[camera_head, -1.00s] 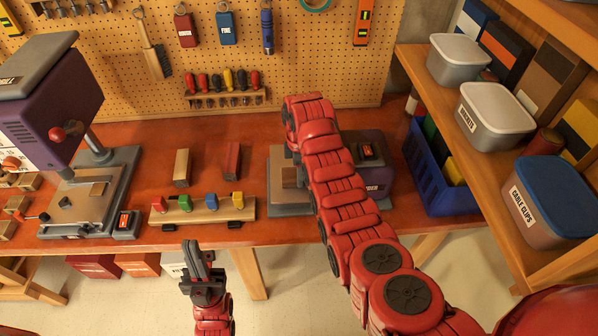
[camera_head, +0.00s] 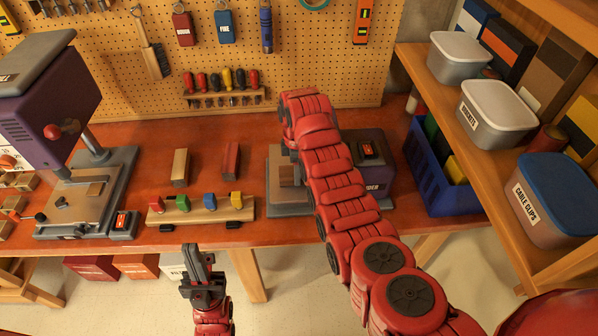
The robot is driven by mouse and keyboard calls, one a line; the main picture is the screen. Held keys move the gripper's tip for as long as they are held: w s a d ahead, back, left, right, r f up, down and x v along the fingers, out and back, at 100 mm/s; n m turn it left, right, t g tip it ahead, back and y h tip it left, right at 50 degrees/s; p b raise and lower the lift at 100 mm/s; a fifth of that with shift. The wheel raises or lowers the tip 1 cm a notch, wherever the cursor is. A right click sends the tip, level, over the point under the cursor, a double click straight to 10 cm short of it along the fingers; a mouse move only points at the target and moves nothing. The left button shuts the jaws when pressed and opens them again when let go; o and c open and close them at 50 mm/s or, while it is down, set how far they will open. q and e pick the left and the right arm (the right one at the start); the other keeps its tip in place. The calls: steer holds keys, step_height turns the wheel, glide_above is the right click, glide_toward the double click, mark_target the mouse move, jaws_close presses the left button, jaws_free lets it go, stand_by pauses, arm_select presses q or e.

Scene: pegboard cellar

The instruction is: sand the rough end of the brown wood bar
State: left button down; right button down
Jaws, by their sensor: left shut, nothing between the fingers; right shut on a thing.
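The sander (camera_head: 372,168), a dark machine on a grey base, stands on the bench behind my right arm. My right gripper (camera_head: 289,152) points down over the left part of its base and is largely hidden by my red arm. A brown piece (camera_head: 287,174), seemingly the brown wood bar, shows just under it. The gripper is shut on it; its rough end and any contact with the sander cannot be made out. My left gripper (camera_head: 196,258) is shut and empty, in front of the bench's front edge.
A tan bar (camera_head: 180,166) and a reddish bar (camera_head: 231,158) lie on the bench (camera_head: 330,128). A wooden rack (camera_head: 210,215) with coloured blocks sits near the front edge. A drill press (camera_head: 50,110) stands left, a blue bin (camera_head: 440,185) right.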

mark_target(285, 171)
steer(key=shift+a+f+b, duration=0.1)
steer(key=shift+a+b, duration=0.85)
steer(key=shift+a, duration=0.75)
steer(key=shift+r, duration=3.55)
steer(key=shift+r+p, duration=0.7)
steer(key=shift+r, duration=0.05)
steer(key=shift+r+p, duration=0.3)
steer(key=shift+r, duration=0.05)
steer(key=shift+s, duration=0.1)
steer(key=shift+f, duration=0.1)
